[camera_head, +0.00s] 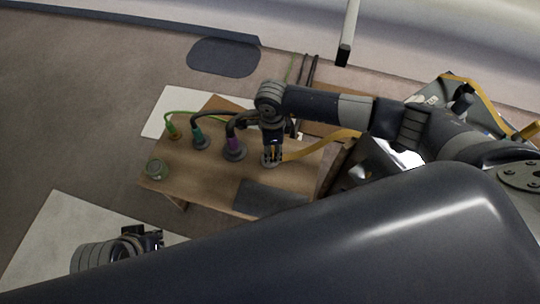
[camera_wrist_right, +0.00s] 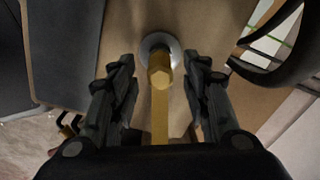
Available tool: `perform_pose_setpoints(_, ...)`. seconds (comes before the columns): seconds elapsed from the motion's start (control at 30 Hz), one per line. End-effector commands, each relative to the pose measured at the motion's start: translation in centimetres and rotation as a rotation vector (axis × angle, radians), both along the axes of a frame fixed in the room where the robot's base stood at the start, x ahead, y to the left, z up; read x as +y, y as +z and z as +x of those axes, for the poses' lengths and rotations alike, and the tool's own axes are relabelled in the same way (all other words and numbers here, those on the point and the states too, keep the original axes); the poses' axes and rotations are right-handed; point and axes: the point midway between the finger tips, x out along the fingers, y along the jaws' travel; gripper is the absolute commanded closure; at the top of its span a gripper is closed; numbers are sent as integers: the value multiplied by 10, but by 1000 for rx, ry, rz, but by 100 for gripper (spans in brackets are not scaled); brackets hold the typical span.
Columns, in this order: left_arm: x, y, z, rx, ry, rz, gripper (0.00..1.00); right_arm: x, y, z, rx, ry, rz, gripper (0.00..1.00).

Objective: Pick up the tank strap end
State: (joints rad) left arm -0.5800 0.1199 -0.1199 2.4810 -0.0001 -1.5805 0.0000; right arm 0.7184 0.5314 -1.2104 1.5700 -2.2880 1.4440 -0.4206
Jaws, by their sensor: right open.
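The yellow tank strap (camera_head: 318,146) runs from the right to a small wooden table and ends at a round grey base (camera_head: 267,162). In the right wrist view the strap end (camera_wrist_right: 160,76) is a yellow tip standing over a silver disc (camera_wrist_right: 158,42). My right gripper (camera_head: 273,155) is over the strap end in the head view. In the right wrist view my right gripper (camera_wrist_right: 160,88) is open, with one finger on each side of the strap end and gaps visible. My left gripper (camera_head: 155,241) is at the lower left, away from the table; its fingers are unclear.
The wooden table (camera_head: 208,175) also holds fittings with a purple (camera_head: 234,146), a teal (camera_head: 198,137) and a green cable end (camera_head: 172,130), left of my right gripper. A dark mat (camera_head: 268,197) lies at the front.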

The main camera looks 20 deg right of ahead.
Motion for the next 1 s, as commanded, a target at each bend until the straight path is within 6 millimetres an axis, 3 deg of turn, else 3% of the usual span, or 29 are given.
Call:
perform_pose_setpoints(0.13,0,-6,0,0,0,0,100,0,-19,0,1,-2,0,57)
perform_pose_setpoints(0.4,0,-6,0,0,0,0,100,0,-20,0,0,0,1,57)
perform_pose_setpoints(0.47,0,-6,0,0,0,0,100,0,-20,0,0,0,1,68)
perform_pose_setpoints(0.6,0,-6,0,0,0,0,100,0,-20,0,0,-1,1,100)
perform_pose_setpoints(1.0,0,-5,0,1,0,0,100,0,-18,0,-1,-1,1,100)
